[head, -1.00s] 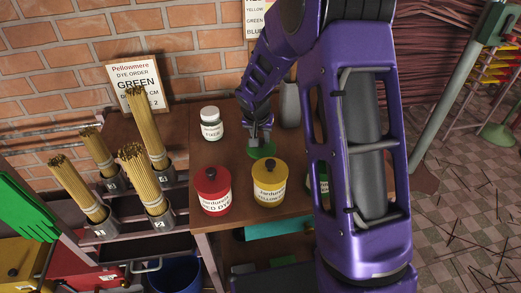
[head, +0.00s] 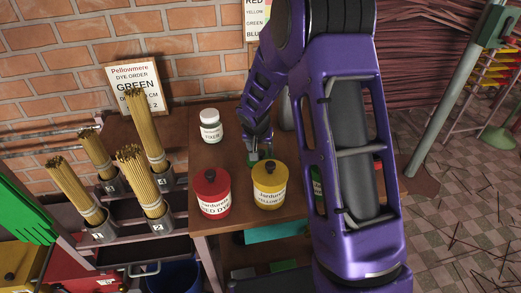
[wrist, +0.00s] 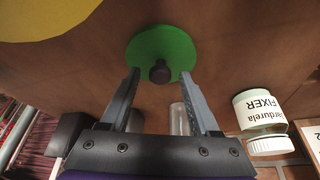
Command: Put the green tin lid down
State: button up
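The green tin lid (wrist: 160,48), a flat green disc with a dark knob (wrist: 160,72), appears to lie flat on the brown table top in the wrist view. My gripper (wrist: 160,77) is open, its two fingers apart on either side of the knob with gaps visible. In the head view my gripper (head: 260,152) is low over the table behind the yellow dye tin (head: 269,187). Only a sliver of the green lid (head: 253,161) shows there. A tin with a green label (head: 317,182) is mostly hidden behind my arm.
The red dye tin (head: 211,194) stands left of the yellow one. The white fixer jar (head: 211,127) stands behind, left of my gripper; it also shows in the wrist view (wrist: 262,110). Bundles of incense sticks (head: 132,165) in metal cups stand farther left.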

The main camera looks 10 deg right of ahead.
jog(key=shift+r, duration=0.35)
jog(key=p+v, duration=0.2)
jog(key=v, duration=0.9)
jog(key=shift+s+r, duration=0.2)
jog(key=shift+r, duration=0.1)
